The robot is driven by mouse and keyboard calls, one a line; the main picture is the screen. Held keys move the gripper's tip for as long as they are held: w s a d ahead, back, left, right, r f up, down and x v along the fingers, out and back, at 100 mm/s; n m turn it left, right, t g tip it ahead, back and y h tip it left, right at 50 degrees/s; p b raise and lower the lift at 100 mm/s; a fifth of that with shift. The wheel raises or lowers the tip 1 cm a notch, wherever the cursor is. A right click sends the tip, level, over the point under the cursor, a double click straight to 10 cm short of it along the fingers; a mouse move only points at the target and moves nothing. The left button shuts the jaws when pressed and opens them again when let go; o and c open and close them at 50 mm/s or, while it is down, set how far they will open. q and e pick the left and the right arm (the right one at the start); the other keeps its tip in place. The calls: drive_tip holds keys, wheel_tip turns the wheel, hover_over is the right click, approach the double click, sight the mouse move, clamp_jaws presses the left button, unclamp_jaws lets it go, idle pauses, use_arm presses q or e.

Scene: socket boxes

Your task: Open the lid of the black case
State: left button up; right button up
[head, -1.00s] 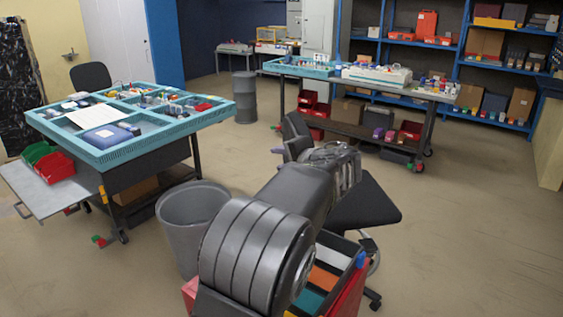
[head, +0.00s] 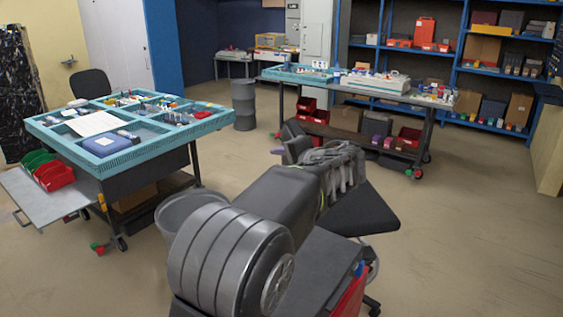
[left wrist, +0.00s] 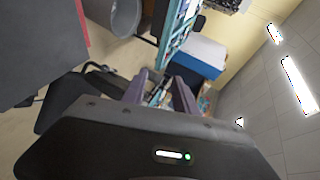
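My left gripper (head: 338,160) is at the far end of my left arm in the middle of the head view. In the left wrist view its two fingers (left wrist: 160,92) stand apart with nothing visible between them. A flat dark panel (head: 318,258) with a red side lies below and right of the arm in the head view. A similar dark panel (left wrist: 40,45) fills the upper left of the left wrist view, apart from the fingers. I cannot tell whether this panel is the black case's lid. My right gripper is not in view.
A teal-topped table (head: 65,135) with trays stands left, a grey bin (head: 180,215) in front of it. A second workbench (head: 350,90) stands at the back, before blue shelves (head: 490,70). A dark chair (head: 365,210) is beside my arm. Floor at right is clear.

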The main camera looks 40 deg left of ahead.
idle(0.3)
use_arm(q)
drive_tip(key=b+v, duration=0.2)
drive_tip(key=v, duration=0.5)
drive_tip(key=shift+s+d, duration=0.2)
drive_tip(key=shift+d, duration=0.15)
drive_tip(key=shift+w+r, duration=0.1)
